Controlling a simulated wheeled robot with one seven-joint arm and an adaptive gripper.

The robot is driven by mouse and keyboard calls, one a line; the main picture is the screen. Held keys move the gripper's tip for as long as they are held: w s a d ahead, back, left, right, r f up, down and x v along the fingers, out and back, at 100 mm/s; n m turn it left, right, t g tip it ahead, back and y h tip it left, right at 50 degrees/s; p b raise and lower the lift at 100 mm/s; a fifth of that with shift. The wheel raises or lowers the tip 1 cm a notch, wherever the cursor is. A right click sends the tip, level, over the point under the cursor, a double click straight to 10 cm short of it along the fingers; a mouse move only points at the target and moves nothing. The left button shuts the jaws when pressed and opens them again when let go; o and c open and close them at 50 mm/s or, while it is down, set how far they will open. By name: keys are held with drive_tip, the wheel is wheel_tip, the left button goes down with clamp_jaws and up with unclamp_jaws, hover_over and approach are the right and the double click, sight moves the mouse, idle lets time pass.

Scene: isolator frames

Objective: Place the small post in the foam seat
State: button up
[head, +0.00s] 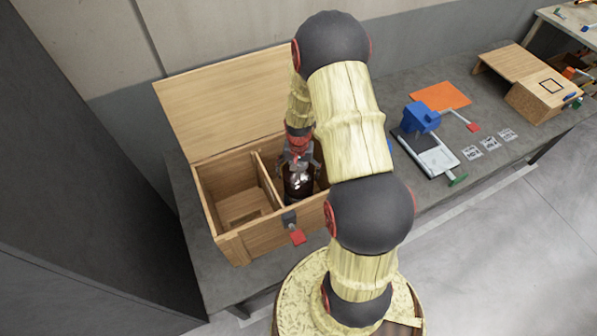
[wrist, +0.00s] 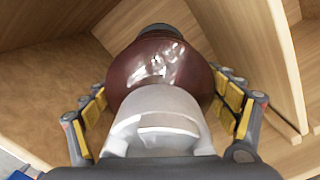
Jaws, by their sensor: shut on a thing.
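My gripper (head: 299,168) reaches down into the right compartment of an open wooden box (head: 243,251). It is shut on a glossy dark brown, bottle-like thing (head: 298,186) with a dark top. In the wrist view, this brown thing (wrist: 158,62) sits between the yellow-padded fingers of my gripper (wrist: 165,102), and the palm hides its near part. I cannot tell whether its far end touches the box floor. I cannot make out a small post or a foam seat by those names.
The box's lid (head: 222,102) stands open behind it, and a divider splits the box. A red-tabbed latch (head: 297,236) is on the front. To the right are an orange sheet (head: 441,96), a blue clamp device (head: 421,117) and a wooden case (head: 545,95).

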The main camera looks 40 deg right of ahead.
drive_tip(key=shift+w+d+f+b, duration=0.15)
drive_tip(key=shift+f+b, duration=0.15)
drive_tip(key=shift+f, duration=1.9)
drive_tip(key=o, duration=2)
drive_tip(key=shift+s+f, duration=0.15)
drive_tip(key=shift+s, duration=0.05)
